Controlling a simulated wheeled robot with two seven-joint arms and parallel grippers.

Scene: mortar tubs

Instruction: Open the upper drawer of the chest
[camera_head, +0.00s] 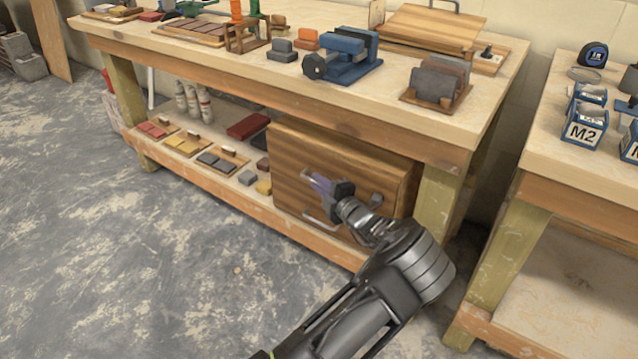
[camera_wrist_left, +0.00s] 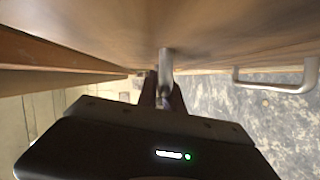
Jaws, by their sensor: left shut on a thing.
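The wooden chest (camera_head: 290,160) stands on the lower shelf of the workbench, its front facing me. My left gripper (camera_head: 321,184) is at the upper part of that front and is shut on the upper drawer's handle. In the left wrist view the grey handle (camera_wrist_left: 166,62) runs between the fingers, close to the wooden front (camera_wrist_left: 230,35). The lower drawer's handle (camera_head: 318,222) is free below the gripper and also shows in the left wrist view (camera_wrist_left: 275,88). My gripper and arm hide part of the front; I see no clear gap at the upper drawer. My right gripper is out of view.
The workbench top (camera_head: 270,75) overhangs the chest, and a bench leg (camera_head: 437,195) stands close on its right. Small trays, blocks and bottles (camera_head: 192,100) lie left of it on the shelf (camera_head: 225,190). The floor (camera_head: 120,270) in front is clear.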

